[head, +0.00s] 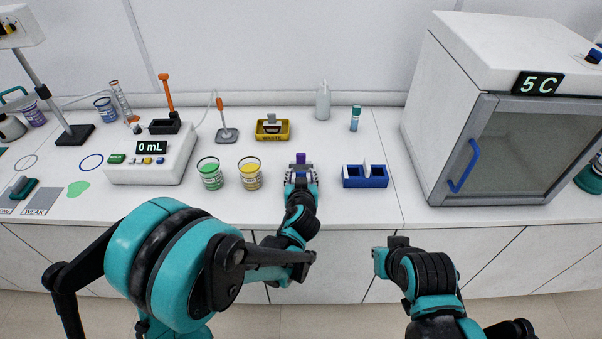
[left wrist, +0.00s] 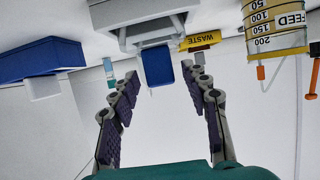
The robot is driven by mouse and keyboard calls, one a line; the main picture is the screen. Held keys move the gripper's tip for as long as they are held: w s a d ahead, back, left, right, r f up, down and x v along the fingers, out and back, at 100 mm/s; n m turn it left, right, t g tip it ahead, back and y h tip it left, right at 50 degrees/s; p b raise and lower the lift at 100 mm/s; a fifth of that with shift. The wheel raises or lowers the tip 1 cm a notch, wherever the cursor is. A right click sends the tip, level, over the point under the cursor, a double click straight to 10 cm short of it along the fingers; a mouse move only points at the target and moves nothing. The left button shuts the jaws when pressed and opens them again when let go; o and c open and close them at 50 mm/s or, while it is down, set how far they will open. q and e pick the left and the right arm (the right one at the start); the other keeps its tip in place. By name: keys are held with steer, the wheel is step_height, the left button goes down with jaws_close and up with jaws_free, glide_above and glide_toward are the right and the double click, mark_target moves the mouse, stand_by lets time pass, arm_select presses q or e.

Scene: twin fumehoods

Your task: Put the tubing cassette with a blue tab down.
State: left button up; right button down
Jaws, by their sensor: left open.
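The tubing cassette (left wrist: 150,22) shows in the left wrist view, upside down there, as a pale grey block with a blue tab (left wrist: 157,66). My left gripper (left wrist: 160,88) is open, with its purple-padded fingers on either side of the tab's line and a gap on both sides. Whether the cassette's underside rests on the counter cannot be seen.
The yellow FEED beaker (head: 250,174) and green beaker (head: 210,174) stand left of my gripper. A blue rack (head: 366,183) with white parts stands right. The yellow WASTE tray (head: 272,135) lies behind. A 5 C cabinet (head: 510,145) stands far right. Counter right of the rack is clear.

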arm_select(q)
steer(key=p+v, duration=0.2)
steer(key=v, duration=0.9)
steer(key=s+a+r+g+y, duration=0.1)
steer(key=s+a+g, duration=0.15)
steer(key=a, duration=0.45)
steer(key=s+a+r+g+y, duration=0.1)
steer(key=s+a+g, duration=0.1)
steer(key=s+a, duration=0.35)
steer(key=s+a+g+h, duration=0.2)
steer(key=s+a, duration=0.3)
steer(key=s, duration=0.4)
steer(key=shift+a, duration=0.2)
